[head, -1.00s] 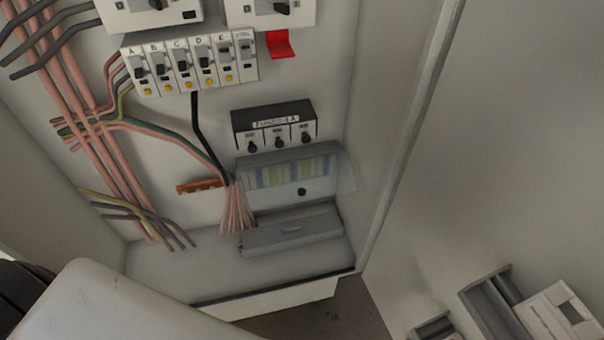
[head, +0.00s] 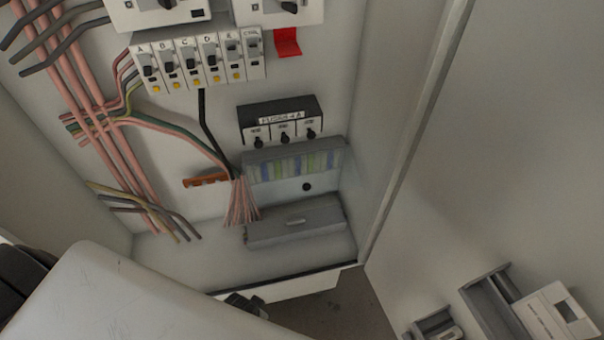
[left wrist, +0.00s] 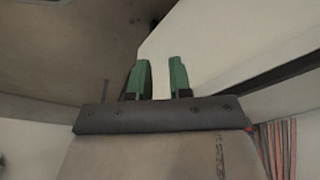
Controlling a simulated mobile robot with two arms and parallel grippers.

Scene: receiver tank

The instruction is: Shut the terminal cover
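The terminal block (head: 293,166) is a grey housing with a row of blue, green and pale terminals, low in the cabinet in the head view. Below it a grey box-like piece with a small raised grip (head: 293,222) sticks out. A faint clear sheet with a black knob (head: 306,187) shows between them; I cannot tell which part is the cover, though the terminals are visible. My left gripper (left wrist: 158,80) shows two green fingers apart with nothing between them in the left wrist view. In the head view my arm hides most of it, below the cabinet. My right gripper is out of view.
A black fuse holder (head: 280,122) sits above the terminal block. A row of breakers (head: 199,60) and a red tab (head: 287,42) are higher up. Pink cables (head: 112,150) run down the left. The open cabinet door (head: 500,170) stands on the right, with grey holders (head: 487,293) low on it.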

